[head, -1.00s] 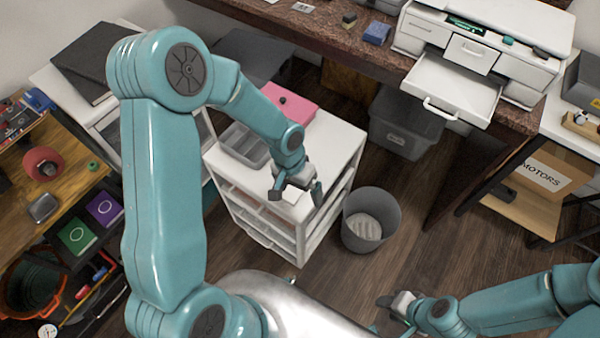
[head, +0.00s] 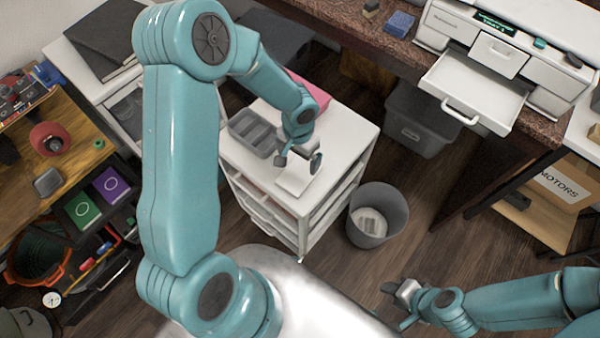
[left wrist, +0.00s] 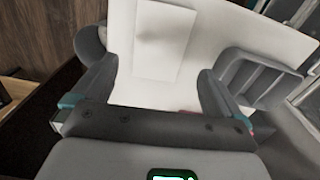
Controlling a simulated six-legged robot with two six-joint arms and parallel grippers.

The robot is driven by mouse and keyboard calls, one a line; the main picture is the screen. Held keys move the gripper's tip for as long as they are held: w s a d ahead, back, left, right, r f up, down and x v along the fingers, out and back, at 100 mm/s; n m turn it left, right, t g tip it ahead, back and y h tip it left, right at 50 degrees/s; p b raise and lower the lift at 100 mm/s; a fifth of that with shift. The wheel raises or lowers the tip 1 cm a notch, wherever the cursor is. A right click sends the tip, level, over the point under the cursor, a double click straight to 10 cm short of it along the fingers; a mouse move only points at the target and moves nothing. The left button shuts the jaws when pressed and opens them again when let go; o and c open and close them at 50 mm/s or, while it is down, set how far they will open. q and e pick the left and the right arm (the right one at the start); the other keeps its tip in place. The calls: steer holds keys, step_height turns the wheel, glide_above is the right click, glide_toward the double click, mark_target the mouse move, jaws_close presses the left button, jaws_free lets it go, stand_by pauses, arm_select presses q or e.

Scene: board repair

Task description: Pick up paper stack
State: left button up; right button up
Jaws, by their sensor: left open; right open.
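The paper stack (head: 294,182) is a small white rectangle lying flat on the white drawer cabinet's top (head: 345,135), near its front edge. It also shows in the left wrist view (left wrist: 165,40), with a faint shadow on it. My left gripper (head: 298,163) is open and empty above the cabinet top, just behind the stack in the head view. In the left wrist view its two fingers (left wrist: 157,68) are spread, with the stack beyond and between them. My right gripper (head: 398,303) is open and empty over the floor at the lower right, away from the cabinet.
A grey divided tray (head: 256,134) and a pink item (head: 308,90), partly behind my arm, are on the cabinet top. A grey waste bin (head: 378,212) stands right of the cabinet. An open white drawer (head: 475,90) juts from the desk unit at the upper right.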

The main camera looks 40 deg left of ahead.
mark_target(299, 173)
arm_select(q)
steer(key=f, duration=0.9)
steer(key=shift+w+a, duration=0.1)
steer(key=shift+w, duration=0.2)
steer(key=shift+s, duration=0.1)
steer(key=c, duration=0.9)
